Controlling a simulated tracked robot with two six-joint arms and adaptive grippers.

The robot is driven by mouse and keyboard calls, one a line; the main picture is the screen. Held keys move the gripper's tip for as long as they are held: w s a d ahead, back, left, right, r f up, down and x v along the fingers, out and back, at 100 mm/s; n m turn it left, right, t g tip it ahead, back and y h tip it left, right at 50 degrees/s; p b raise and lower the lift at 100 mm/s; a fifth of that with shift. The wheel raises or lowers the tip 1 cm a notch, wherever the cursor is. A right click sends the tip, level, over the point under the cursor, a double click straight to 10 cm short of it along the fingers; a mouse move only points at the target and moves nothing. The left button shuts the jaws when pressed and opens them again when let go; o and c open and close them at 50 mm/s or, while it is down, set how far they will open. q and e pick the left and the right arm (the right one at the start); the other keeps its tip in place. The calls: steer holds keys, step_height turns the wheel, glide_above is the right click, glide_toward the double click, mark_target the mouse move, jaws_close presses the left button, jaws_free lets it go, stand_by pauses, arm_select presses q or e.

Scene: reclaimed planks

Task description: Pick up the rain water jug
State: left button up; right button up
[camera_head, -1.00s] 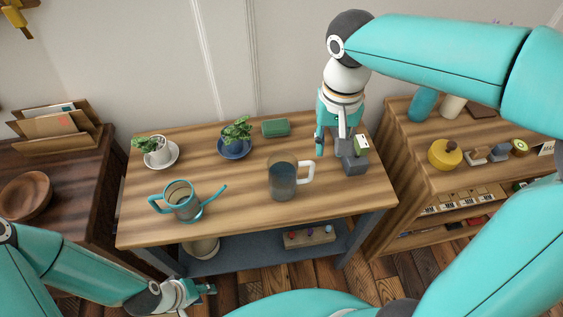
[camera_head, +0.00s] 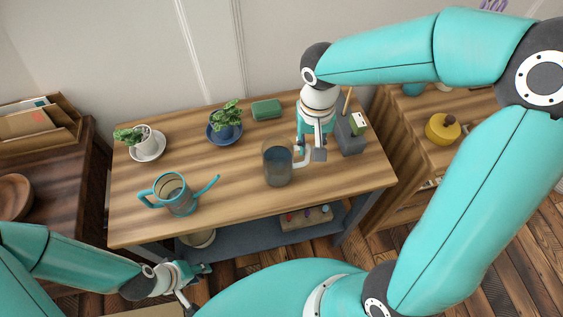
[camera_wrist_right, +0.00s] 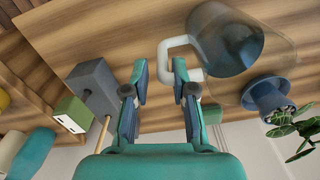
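The rain water jug (camera_head: 277,165) is a clear jug with grey-blue water and a white handle, upright on the wooden table. It also shows in the right wrist view (camera_wrist_right: 226,42). My right gripper (camera_head: 311,152) is open at the jug's handle side. In the right wrist view its two fingers (camera_wrist_right: 161,82) are apart, with the handle's outer bend just ahead between them; contact cannot be told. My left gripper (camera_head: 195,284) is empty, low in front of the table, with its fingers apart.
A teal-rimmed watering can (camera_head: 175,196) stands left of the jug. Potted plants (camera_head: 225,122) and a green box (camera_head: 266,109) are behind. A grey block holder (camera_head: 349,137) stands close to the right of my right gripper. A shelf unit with a yellow pot (camera_head: 442,129) is further right.

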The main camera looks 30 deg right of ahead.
mark_target(307, 157)
steer(key=shift+a+f, duration=0.2)
steer(key=shift+f, duration=2.45)
steer(key=shift+c, duration=0.4)
jaws_close()
